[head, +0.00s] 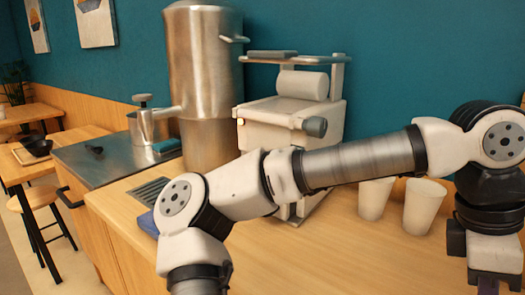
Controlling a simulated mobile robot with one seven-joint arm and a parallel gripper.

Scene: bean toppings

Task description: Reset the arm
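My arm stretches across the front of the view from the lower left to the right edge, above the wooden counter (340,262). Its wrist bends down at the right edge. What seems to be the top of my gripper (494,262) shows at the lower right, cut off by the frame. Its fingertips are out of view, so I cannot see whether it is open or shut or holds anything.
Two white cups (424,206) (374,198) stand on the counter below my forearm. A white machine (290,112) and a tall metal cylinder (203,70) stand behind my arm. A metal pot (143,126) stands further left. A stool (40,197) is at the far left.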

